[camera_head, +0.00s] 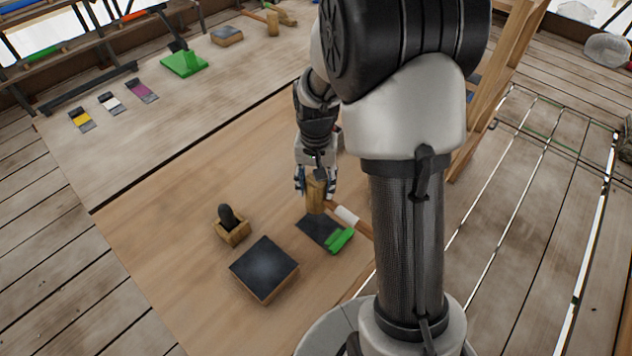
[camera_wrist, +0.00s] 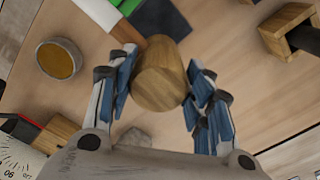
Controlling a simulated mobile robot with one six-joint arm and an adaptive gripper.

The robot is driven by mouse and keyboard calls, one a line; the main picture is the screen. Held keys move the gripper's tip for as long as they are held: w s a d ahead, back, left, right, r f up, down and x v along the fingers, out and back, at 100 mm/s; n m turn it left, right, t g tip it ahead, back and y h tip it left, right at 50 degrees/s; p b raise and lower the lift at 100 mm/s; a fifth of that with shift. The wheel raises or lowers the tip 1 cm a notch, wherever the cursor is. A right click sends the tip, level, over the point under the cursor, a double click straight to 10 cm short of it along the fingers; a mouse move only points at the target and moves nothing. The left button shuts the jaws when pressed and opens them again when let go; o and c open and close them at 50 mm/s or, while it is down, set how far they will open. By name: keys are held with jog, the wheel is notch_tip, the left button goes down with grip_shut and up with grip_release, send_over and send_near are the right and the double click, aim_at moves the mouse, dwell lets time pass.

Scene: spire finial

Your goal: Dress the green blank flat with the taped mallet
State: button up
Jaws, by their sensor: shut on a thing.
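My gripper (camera_head: 314,184) points down over the bench and is shut on the head of the wooden mallet (camera_head: 316,196). In the wrist view my gripper's blue fingers (camera_wrist: 162,88) flank the round wooden mallet head (camera_wrist: 158,72). The mallet's handle carries white tape (camera_head: 346,215) and runs down to the right. The green blank (camera_head: 340,239) lies at the right end of a dark slate-like piece (camera_head: 315,229), close to the taped handle. In the wrist view a strip of the green blank (camera_wrist: 126,33) shows beside the handle. Whether the mallet touches it is unclear.
A dark-topped wooden block (camera_head: 265,267) and a small wooden holder with a dark rounded piece (camera_head: 231,222) stand to the left. A round amber cup (camera_wrist: 58,60) shows in the wrist view. A green stand (camera_head: 184,64) is at the back. Bare bench lies left of the holder.

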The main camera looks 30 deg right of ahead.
notch_tip(320, 180, down, 5)
jog(key=b, duration=0.3)
jog(key=shift+r, duration=0.3)
jog(key=shift+c, duration=0.6)
notch_tip(320, 180, up, 4)
jog(key=p, duration=0.4)
jog(key=shift+r, duration=0.2)
jog(key=shift+f, duration=0.1)
